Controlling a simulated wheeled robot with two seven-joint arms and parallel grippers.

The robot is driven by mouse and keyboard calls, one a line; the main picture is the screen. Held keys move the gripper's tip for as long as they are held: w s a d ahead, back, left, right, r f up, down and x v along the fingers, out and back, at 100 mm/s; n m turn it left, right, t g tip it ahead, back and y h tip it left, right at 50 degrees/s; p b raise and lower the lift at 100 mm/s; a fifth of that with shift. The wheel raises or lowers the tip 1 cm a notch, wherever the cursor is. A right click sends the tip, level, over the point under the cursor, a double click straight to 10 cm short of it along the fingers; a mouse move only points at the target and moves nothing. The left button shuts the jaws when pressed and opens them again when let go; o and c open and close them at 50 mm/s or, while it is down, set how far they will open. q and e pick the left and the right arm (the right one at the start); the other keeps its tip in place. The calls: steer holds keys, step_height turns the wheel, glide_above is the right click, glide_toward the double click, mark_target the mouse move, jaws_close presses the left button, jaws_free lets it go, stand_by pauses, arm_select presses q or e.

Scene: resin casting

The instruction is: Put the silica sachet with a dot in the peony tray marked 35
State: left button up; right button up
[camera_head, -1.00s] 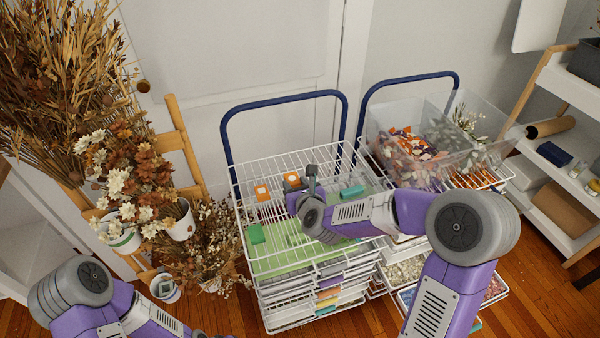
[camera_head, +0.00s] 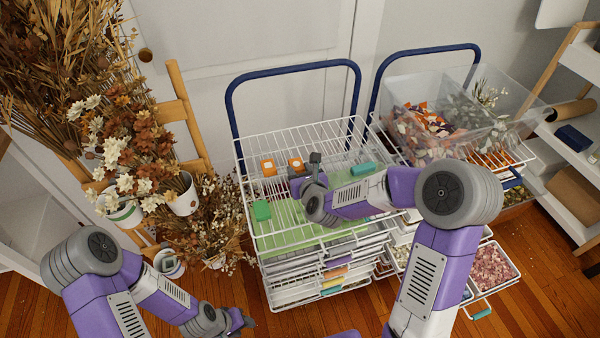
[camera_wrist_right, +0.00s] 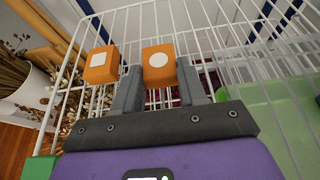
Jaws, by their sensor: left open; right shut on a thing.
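An orange block-like sachet with a round white dot (camera_wrist_right: 158,60) is between the fingers of my right gripper (camera_wrist_right: 160,78), which is shut on it. It also shows in the head view (camera_head: 296,163), over the wire rack top of the left cart. A second orange sachet with a white square mark (camera_wrist_right: 102,64) lies to its left, outside the fingers; it also shows in the head view (camera_head: 268,167). My left gripper (camera_head: 240,320) is open and empty, low in front of the left cart. I cannot read any tray marked 35; a tray of pink pieces (camera_head: 493,268) sticks out of the right cart.
A green block (camera_head: 262,210) and a teal block (camera_head: 363,169) are on the left cart's wire top (camera_head: 290,243). Clear bins (camera_head: 425,107) stand on the right cart. Dried flowers (camera_head: 120,170) crowd the left side. Floor is free at front right.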

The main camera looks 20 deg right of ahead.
steer(key=shift+r, duration=0.1)
steer(key=shift+f, duration=0.2)
steer(key=o, duration=1)
steer(key=shift+r, duration=0.15)
